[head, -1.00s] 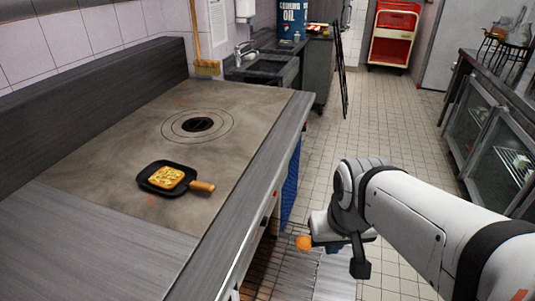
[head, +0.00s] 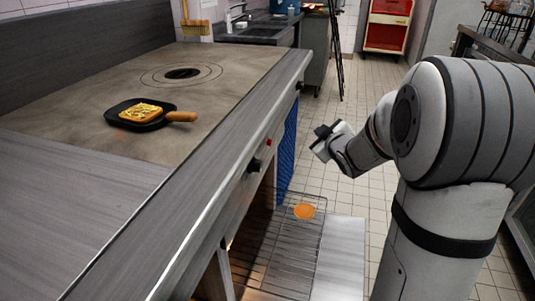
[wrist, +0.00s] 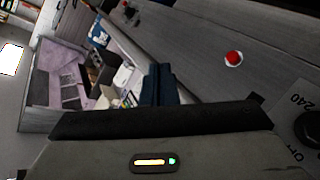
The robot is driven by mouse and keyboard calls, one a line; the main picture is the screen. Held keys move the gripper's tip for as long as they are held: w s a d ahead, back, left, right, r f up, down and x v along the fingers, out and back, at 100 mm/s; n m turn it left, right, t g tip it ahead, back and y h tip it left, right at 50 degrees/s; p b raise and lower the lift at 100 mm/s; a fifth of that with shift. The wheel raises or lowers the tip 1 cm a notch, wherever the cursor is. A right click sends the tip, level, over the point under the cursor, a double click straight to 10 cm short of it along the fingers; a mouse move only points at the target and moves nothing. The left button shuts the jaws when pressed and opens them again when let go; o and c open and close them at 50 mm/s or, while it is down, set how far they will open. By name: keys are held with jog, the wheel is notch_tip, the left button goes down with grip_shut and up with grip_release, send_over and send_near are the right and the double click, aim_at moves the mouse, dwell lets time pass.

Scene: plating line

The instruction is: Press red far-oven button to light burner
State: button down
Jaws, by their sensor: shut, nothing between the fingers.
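A red button (head: 268,142) sits on the front panel of the stove, beside a black knob (head: 254,165). In the wrist view the red button (wrist: 233,58) stands out from the grey panel, right of my fingers, with a knob marked 240 and OFF (wrist: 308,130) at the right edge. My gripper (head: 318,140) is to the right of the panel in the head view, apart from the button. Its dark fingers (wrist: 160,83) are closed together and empty in the wrist view. I see no flame at the round burner (head: 182,73).
A black pan (head: 130,114) with food on it rests on the stovetop, its wooden handle towards the front edge. Below the panel, a wire rack (head: 285,235) juts out with an orange round item (head: 304,212) on it. Tiled floor (head: 375,95) is clear beyond my arm.

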aim_at(270, 142)
jog(key=w+f+n+t+y+b, duration=0.1)
jog(key=w+f+n+y+b, duration=0.1)
jog(key=f+b, duration=0.1)
jog(key=w+a+f+n+t+y+b, duration=0.1)
jog(key=f+n+y+b, duration=0.2)
jog(key=f, duration=0.2)
jog(key=shift+w+a+f, duration=0.15)
jog(key=shift+w+f, duration=0.2)
jog(key=shift+w, duration=0.05)
jog(key=w+a, duration=0.3)
jog(key=a, duration=0.5)
jog(key=shift+w+b, duration=0.15)
jog(key=shift+b, duration=0.2)
jog(key=shift+a, duration=0.1)
jog(key=shift+a, duration=0.15)
dwell(1.3)
